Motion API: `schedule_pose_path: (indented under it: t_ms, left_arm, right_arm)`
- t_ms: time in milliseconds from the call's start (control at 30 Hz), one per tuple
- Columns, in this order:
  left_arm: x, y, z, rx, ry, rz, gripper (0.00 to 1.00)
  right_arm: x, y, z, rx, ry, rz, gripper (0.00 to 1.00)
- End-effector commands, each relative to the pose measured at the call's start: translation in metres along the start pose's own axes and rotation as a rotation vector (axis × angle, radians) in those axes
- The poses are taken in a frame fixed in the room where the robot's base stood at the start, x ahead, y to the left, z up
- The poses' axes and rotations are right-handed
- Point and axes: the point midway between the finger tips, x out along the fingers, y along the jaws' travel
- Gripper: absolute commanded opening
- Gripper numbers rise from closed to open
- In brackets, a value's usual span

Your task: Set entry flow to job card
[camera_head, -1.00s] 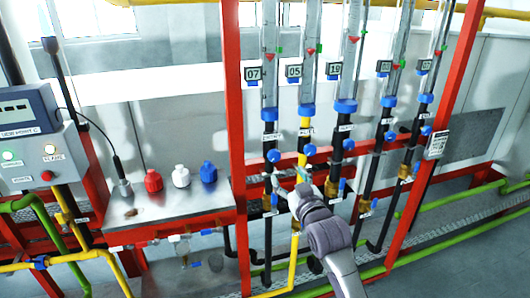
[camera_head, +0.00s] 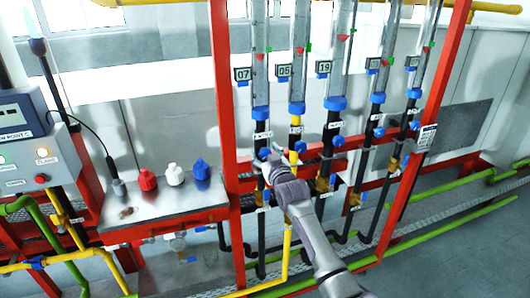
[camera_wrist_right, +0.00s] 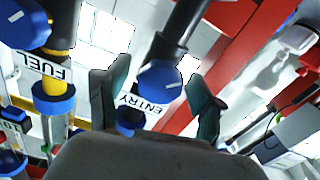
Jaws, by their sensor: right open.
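The entry flow tube (camera_head: 260,75) is the leftmost clear tube, with a red marker, a green marker and a tag reading 07. Its blue knob (camera_head: 265,153) is below the tube. My right gripper (camera_head: 268,163) is at this knob. In the right wrist view, my open right gripper (camera_wrist_right: 158,95) has a finger on each side of the blue entry knob (camera_wrist_right: 160,82), which bears a white line; contact cannot be told. The ENTRY label (camera_wrist_right: 143,103) shows upside down there. A white job card (camera_head: 427,137) hangs on the right red post. My left gripper is not in view.
The fuel tube (camera_head: 298,70) and its yellow pipe stand just right of the entry tube, with several similar tubes beyond. A red post (camera_head: 226,100) stands close on the left. Red, white and blue bottles sit on a metal bench (camera_head: 165,212).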

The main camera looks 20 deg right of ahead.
Motion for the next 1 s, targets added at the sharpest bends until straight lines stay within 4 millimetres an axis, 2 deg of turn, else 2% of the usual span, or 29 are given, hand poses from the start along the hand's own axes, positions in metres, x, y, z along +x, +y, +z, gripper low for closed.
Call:
schedule_pose_path:
  t_ms: [167, 200, 500, 567, 767, 1000]
  left_arm:
    - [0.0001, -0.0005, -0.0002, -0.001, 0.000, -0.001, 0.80]
    - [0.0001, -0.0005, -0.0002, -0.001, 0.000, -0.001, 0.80]
    - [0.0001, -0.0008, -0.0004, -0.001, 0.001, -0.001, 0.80]
    - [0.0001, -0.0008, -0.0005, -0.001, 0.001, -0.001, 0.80]
    - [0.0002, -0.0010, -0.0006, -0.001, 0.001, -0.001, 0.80]
    - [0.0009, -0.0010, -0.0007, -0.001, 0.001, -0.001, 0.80]
  right_arm:
    - [0.0000, -0.0001, -0.0002, 0.000, 0.001, 0.000, 0.67]
    - [0.0000, -0.0001, -0.0002, 0.000, 0.001, 0.000, 0.64]
    - [-0.0001, 0.0000, -0.0001, 0.001, 0.000, 0.000, 0.14]
    - [-0.0002, 0.0000, -0.0001, 0.001, 0.000, 0.000, 0.06]
    - [-0.0002, 0.0001, 0.0000, 0.019, 0.000, 0.000, 0.06]
    - [-0.0001, 0.0003, 0.0001, 0.125, 0.000, 0.000, 0.06]
